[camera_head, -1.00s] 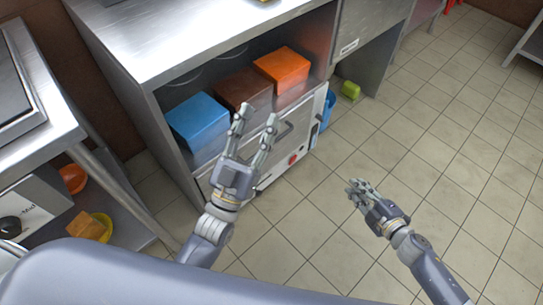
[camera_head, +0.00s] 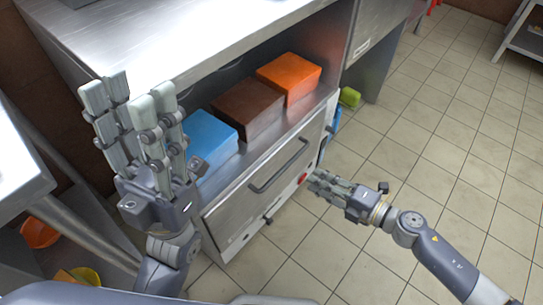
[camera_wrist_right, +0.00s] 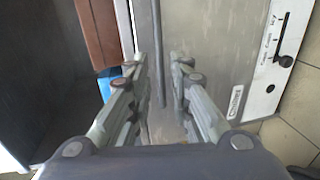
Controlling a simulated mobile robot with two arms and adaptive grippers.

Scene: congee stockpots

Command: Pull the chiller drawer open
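The chiller drawer (camera_head: 262,193) has a grey metal front with a dark bar handle (camera_head: 280,166), under the shelf of the steel counter. It looks shut. In the right wrist view the drawer front (camera_wrist_right: 205,45) fills the middle, and the handle (camera_wrist_right: 157,50) shows as an upright bar. My right gripper (camera_head: 314,182) is open and empty, to the right of the handle. In the wrist view its fingers (camera_wrist_right: 158,82) stand apart, with the handle showing between them; contact cannot be seen. My left gripper (camera_head: 130,95) is raised, open and empty, left of the drawer.
Blue (camera_head: 208,138), brown (camera_head: 247,106) and orange (camera_head: 289,76) boxes sit on the shelf above the drawer. A green item (camera_head: 349,97) lies beside the cabinet. The tiled floor (camera_head: 440,150) at right is clear.

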